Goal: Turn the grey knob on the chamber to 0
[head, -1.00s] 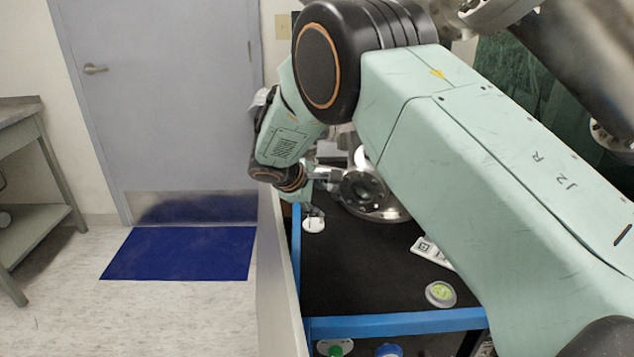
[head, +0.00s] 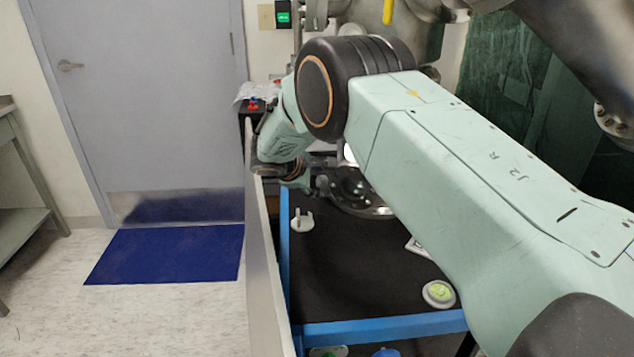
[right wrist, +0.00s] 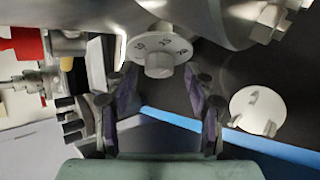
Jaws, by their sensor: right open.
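The grey knob (right wrist: 159,62) shows at the top middle of the right wrist view, on a pale round dial with dark numbers. It is on the underside of the metal chamber (right wrist: 205,18), which also shows in the head view (head: 362,188). My right gripper (right wrist: 160,84) is open, its dark-padded fingers on either side below the knob. The knob appears just beyond the fingertips, between them in the picture; I see no contact. In the head view my right gripper (head: 306,182) is small and partly hidden by my arm. The dial reading is too small to tell.
A round green-centred piece (head: 438,294) lies near the front. A grey panel (head: 262,250) stands along the cart's left side.

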